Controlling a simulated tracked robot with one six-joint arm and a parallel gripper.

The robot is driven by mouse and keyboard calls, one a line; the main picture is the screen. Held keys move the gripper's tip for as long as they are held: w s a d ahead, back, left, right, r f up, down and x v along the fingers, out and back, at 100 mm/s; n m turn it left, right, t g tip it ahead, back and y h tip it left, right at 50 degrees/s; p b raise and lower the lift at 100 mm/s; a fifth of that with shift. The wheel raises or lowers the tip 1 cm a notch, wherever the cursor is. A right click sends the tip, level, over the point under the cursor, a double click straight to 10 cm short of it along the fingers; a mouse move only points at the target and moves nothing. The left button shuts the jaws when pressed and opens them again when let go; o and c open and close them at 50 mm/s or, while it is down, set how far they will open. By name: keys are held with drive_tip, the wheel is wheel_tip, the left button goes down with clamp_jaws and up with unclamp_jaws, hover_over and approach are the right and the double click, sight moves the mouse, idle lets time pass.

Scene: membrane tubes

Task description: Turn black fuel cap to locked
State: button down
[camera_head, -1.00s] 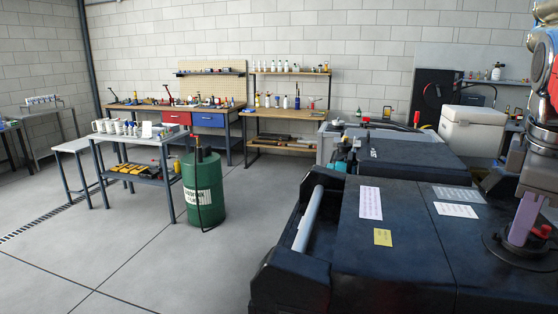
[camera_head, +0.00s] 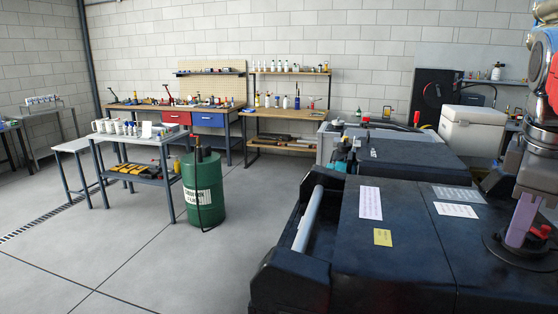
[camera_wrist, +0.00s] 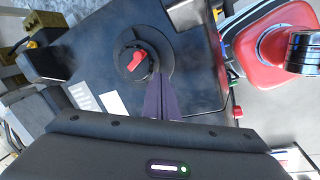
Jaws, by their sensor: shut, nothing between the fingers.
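The black fuel cap (camera_wrist: 125,67) shows in the wrist view as a round black disc with a red handle (camera_wrist: 134,61) across it. It sits on a dark flat surface inside a larger black ring. The handle lies at a slant, and I cannot read any lock marking. In the head view the red handle (camera_head: 541,232) shows at the far right, with the cap partly hidden by my gripper. My gripper (camera_wrist: 158,76) is shut and empty. Its purple fingers end over the ring's edge, beside the red handle; I cannot tell whether they touch it.
The dark machine top (camera_head: 410,250) is broad and flat, with white label sheets (camera_head: 456,210) and a yellow note (camera_head: 382,237). A white box (camera_head: 472,130) stands behind. A green drum (camera_head: 203,190) and a small table (camera_head: 135,138) stand left on open floor.

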wheel_tip(320, 180, up, 6)
idle(0.6)
drive_tip(key=shift+s, duration=0.1)
